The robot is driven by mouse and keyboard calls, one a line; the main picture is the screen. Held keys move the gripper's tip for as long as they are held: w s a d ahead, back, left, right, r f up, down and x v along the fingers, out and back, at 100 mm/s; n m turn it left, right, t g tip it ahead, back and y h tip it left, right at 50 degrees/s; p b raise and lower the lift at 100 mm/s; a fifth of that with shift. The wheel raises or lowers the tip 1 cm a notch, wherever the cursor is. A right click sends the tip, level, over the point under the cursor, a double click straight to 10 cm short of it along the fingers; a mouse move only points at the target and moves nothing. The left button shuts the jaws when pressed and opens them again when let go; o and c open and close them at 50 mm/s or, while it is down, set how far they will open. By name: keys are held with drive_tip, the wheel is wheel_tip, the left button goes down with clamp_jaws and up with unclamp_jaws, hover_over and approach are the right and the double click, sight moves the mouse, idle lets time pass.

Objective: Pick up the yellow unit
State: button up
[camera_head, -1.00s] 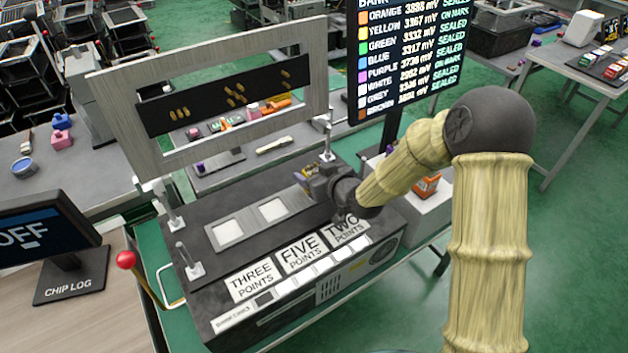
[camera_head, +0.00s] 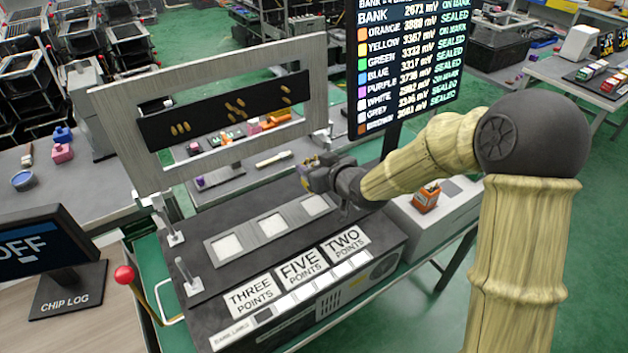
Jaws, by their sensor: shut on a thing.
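My gripper (camera_head: 309,177) is above the far right end of the dark bench fixture (camera_head: 195,280), behind the TWO POINTS label. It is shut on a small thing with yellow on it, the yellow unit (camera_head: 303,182). Most of the unit is hidden by the jaws, and its full shape cannot be made out. The unit appears held above the fixture, behind the strip of three pale square pads (camera_head: 272,224). All three pads look bare.
A hinged grey frame with a dark slotted panel (camera_head: 190,122) stands raised behind the fixture. A red-knobbed lever (camera_head: 124,274) is at its left. A tall readout screen (camera_head: 410,60) stands behind.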

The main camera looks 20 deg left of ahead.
drive_tip(key=shift+r, duration=1.4)
